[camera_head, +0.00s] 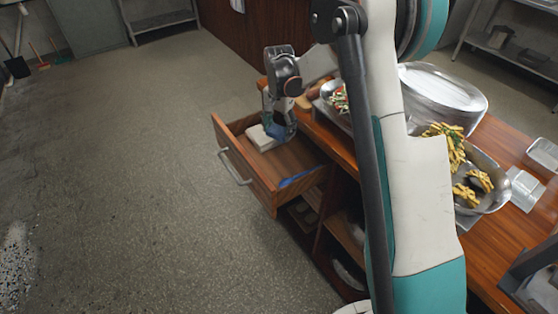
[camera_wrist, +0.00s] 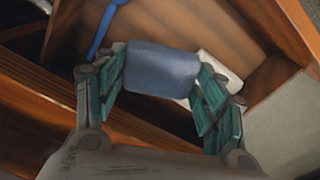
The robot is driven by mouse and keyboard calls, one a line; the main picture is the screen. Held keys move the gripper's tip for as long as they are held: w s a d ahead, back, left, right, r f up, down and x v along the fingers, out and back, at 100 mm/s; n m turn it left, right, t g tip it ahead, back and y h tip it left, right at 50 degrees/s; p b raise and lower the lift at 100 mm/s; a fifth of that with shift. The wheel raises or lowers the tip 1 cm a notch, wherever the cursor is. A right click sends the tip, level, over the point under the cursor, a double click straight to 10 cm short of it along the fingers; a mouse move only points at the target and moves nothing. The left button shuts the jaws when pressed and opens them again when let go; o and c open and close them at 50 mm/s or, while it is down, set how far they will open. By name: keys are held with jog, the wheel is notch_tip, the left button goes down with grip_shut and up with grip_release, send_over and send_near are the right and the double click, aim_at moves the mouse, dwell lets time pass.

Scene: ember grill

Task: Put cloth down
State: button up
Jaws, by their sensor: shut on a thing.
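A blue-grey folded cloth (camera_wrist: 160,76) is pinched between the two fingers of my gripper (camera_wrist: 158,88) in the wrist view. In the head view my gripper (camera_head: 279,118) reaches down into the open wooden drawer (camera_head: 233,160), and the blue cloth (camera_head: 276,131) shows at its fingertips. A white folded block (camera_head: 259,138) lies in the drawer right beside the cloth; it also shows partly behind the fingers in the wrist view (camera_wrist: 222,70). I cannot tell whether the blue cloth touches the drawer floor or the white block.
A thin blue item (camera_head: 298,177) lies at the drawer's near end. The drawer floor between is bare. The wooden counter (camera_head: 512,140) beside it holds a steel pan (camera_head: 492,196) of food and a silver lid (camera_head: 440,88). Open floor lies left of the drawer.

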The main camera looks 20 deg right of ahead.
aim_at(279, 163)
notch_tip(279, 163, down, 14)
jog(key=b, duration=0.4)
jog(key=shift+f, duration=0.15)
jog(key=o, duration=1.1)
